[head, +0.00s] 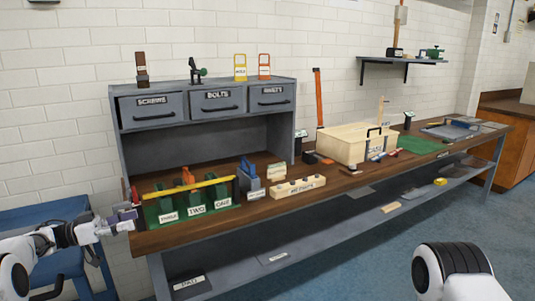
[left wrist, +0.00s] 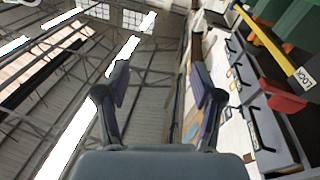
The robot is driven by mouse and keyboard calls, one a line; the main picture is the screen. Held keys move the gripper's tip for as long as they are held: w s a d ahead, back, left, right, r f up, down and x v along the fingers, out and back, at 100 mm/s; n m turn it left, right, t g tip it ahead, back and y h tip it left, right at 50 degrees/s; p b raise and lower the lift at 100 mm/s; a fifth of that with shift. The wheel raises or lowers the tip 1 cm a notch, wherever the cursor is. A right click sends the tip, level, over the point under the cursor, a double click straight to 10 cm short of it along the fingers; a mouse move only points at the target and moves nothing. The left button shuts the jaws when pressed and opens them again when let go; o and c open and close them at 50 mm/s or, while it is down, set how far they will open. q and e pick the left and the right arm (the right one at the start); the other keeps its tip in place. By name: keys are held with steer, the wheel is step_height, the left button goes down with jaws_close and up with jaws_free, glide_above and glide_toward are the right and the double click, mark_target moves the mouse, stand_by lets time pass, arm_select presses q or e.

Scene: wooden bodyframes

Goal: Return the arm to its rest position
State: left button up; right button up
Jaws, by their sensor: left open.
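My left arm comes in from the left in the head view. Its gripper (head: 124,217) is beside the left front end of the workbench (head: 150,240), close to the green rack (head: 165,203) labelled THREE, TWO and ONE. In the left wrist view the gripper (left wrist: 160,78) has its two fingers apart with nothing between them. That view looks up past the fingers to the roof and the drawers, seen tilted. A white and black part of my own body shows at the lower right of the head view; my right gripper does not show.
A grey drawer cabinet (head: 218,103) stands on the bench behind the rack. A yellow bar (head: 188,187) lies across the rack. A wooden box (head: 350,145) and a METHODS block (head: 297,187) are farther right. A blue cart (head: 50,215) is at the left. Floor in front is clear.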

arm_select(q)
steer(key=d+f+n+t+y+p, duration=0.2)
steer(key=d+f+n+t, duration=0.5)
steer(key=d, duration=0.8)
steer(key=s+d+f+n+g+y+p, duration=0.1)
steer(key=s+d+f+n+g+y, duration=0.2)
steer(key=s+f, duration=0.45)
steer(key=s+d+f+n+y+p, duration=0.1)
steer(key=s+d+f+n+y, duration=0.3)
steer(key=f, duration=0.6)
steer(key=s+a+f+g+y, duration=0.2)
steer(key=s+g+y, duration=0.1)
steer(key=s, duration=0.8)
steer(key=s+a+f+m+g+y, duration=0.1)
steer(key=s+a+f+g+y, duration=0.1)
steer(key=s, duration=1)
steer(key=s+a+f+m+g+y, duration=0.1)
steer(key=s+a+f+g+y, duration=0.1)
steer(key=s+g, duration=0.4)
steer(key=s+a+y, duration=0.1)
steer(key=s, duration=0.4)
steer(key=shift+s+a+f+y, duration=0.25)
steer(key=shift+a+f+y, duration=0.05)
